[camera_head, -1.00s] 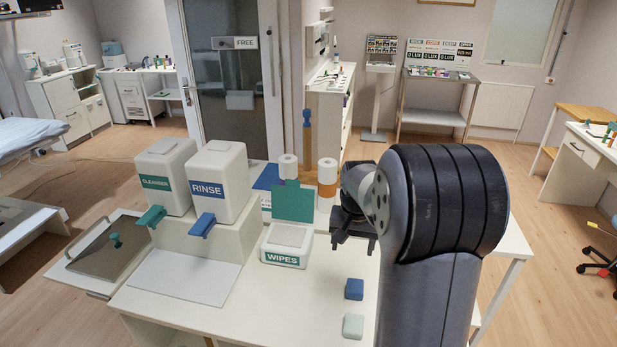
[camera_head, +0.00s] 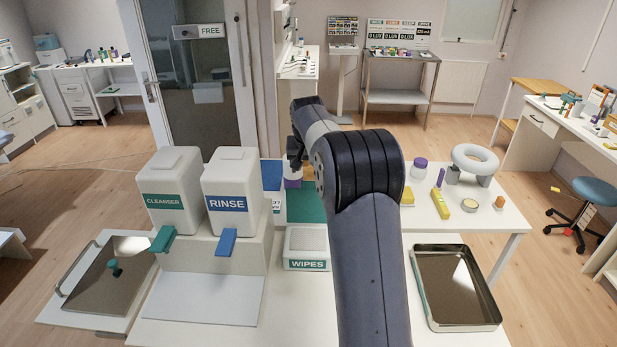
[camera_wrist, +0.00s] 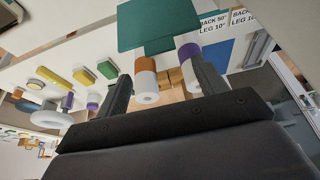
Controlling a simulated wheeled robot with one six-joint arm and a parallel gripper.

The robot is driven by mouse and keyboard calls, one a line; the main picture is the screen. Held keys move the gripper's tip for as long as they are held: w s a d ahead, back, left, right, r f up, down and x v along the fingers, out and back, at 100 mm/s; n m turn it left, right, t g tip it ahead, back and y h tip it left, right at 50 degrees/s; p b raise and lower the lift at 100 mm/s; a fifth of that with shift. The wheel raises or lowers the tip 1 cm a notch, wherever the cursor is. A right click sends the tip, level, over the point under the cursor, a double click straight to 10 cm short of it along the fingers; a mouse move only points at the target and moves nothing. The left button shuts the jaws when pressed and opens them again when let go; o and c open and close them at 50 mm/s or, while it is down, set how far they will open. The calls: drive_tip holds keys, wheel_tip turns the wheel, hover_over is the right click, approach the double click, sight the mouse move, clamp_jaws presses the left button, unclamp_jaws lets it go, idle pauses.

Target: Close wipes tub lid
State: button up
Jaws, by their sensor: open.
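The white wipes tub (camera_head: 306,264) stands on the white table, right of the RINSE dispenser. Its green lid (camera_head: 305,205) stands up open at the back of the tub. The lid also shows as a green panel at the top of the wrist view (camera_wrist: 155,22). My gripper (camera_head: 294,152) is above and behind the lid in the head view, partly hidden by my arm. In the wrist view its two fingers (camera_wrist: 158,67) are spread and empty. I see no contact with the lid.
The CLEANSER (camera_head: 171,190) and RINSE (camera_head: 232,189) dispensers stand left of the tub. A metal tray (camera_head: 494,322) lies at the right. Rolls stand behind the lid; a white ring (camera_head: 476,160) and small yellow items are farther right.

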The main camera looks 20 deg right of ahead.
sight(310, 183)
drive_tip(key=p+x, duration=0.1)
drive_tip(key=x, duration=0.6)
drive_tip(key=shift+a+p, duration=0.1)
drive_tip(key=shift+p, duration=0.2)
drive_tip(key=shift+c, duration=0.5)
drive_tip(key=c, duration=1.3)
drive_tip(key=shift+s+f+b, duration=0.1)
drive_tip(key=shift+s+b, duration=0.1)
drive_tip(key=shift+b, duration=0.25)
